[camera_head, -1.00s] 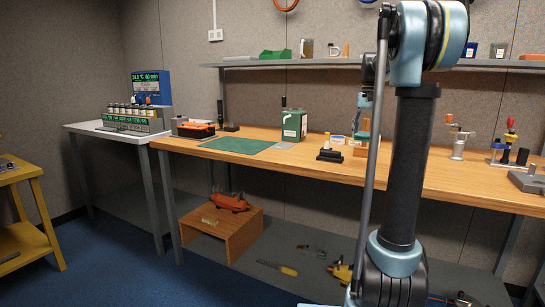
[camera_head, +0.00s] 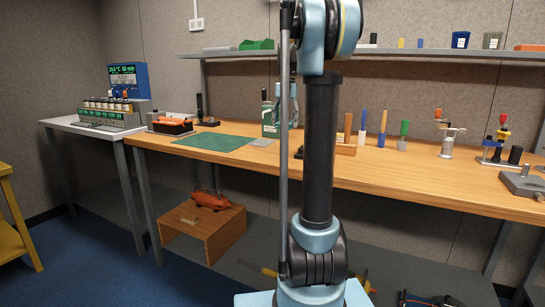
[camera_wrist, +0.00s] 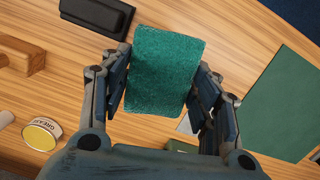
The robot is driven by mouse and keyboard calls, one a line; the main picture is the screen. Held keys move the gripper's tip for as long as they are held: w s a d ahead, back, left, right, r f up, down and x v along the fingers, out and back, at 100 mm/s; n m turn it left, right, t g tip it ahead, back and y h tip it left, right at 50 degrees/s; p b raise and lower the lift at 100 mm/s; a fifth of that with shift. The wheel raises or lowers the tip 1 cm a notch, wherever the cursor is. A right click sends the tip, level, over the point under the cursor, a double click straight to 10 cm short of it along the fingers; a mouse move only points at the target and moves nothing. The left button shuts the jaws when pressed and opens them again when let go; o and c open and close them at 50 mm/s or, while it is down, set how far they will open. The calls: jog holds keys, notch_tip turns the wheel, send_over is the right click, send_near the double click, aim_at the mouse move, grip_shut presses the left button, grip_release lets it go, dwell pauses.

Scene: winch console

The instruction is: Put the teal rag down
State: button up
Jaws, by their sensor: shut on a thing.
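The teal rag (camera_wrist: 165,70) is a flat rectangular piece between the two fingers of my gripper (camera_wrist: 162,88) in the wrist view. My gripper is shut on it, with one finger along each side edge. The rag is over the wooden bench top; whether it touches the wood I cannot tell. In the head view my own arm largely hides the gripper, and I cannot make out the rag there.
The green mat (camera_wrist: 278,98) lies right of the gripper in the wrist view. A black block (camera_wrist: 97,13), a wooden piece (camera_wrist: 25,55) and a grease tin (camera_wrist: 42,133) are on the left.

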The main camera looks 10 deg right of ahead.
jog(key=shift+a, duration=0.15)
jog(key=m, duration=0.2)
send_over(274, 154)
jog(key=shift+w+f, duration=0.2)
jog(key=shift+w, duration=0.15)
jog(key=shift+d, duration=0.2)
jog(key=shift+f, duration=4.8)
jog(key=shift+s+f, duration=0.15)
jog(key=shift+f, duration=0.45)
jog(key=o, duration=1.2)
